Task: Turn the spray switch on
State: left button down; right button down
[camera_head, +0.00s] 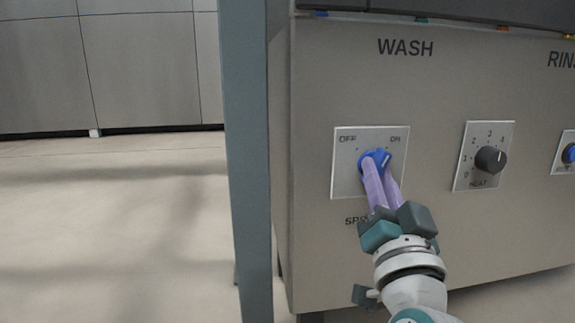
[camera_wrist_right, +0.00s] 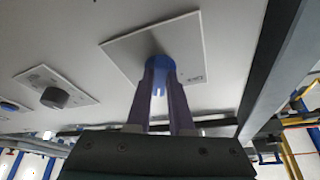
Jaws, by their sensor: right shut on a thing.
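The spray switch (camera_head: 375,160) is a blue rotary knob on a pale square plate (camera_head: 345,180) marked OFF at upper left and ON at upper right. The plate is on the grey panel under the word WASH. The knob's ridge leans toward the ON mark. My right gripper (camera_head: 380,170) has its purple fingers shut on the knob. In the right wrist view the blue knob (camera_wrist_right: 159,64) shows between the fingers, which cover part of it. My left gripper is not in view.
A black heat dial (camera_head: 490,159) sits to the right on its own plate, and another blue knob (camera_head: 569,153) is at the right edge. A grey upright post (camera_head: 246,150) stands left of the panel. Open floor (camera_head: 110,230) lies further left.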

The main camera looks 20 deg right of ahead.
jog(key=m, duration=0.2)
jog(key=m+g+h+p, duration=0.1)
jog(key=m, duration=0.2)
jog(key=shift+a+r+g+h, duration=0.1)
jog(key=shift+g+h, duration=0.2)
jog(key=shift+m, duration=0.3)
jog(key=c, duration=0.8)
grip_release()
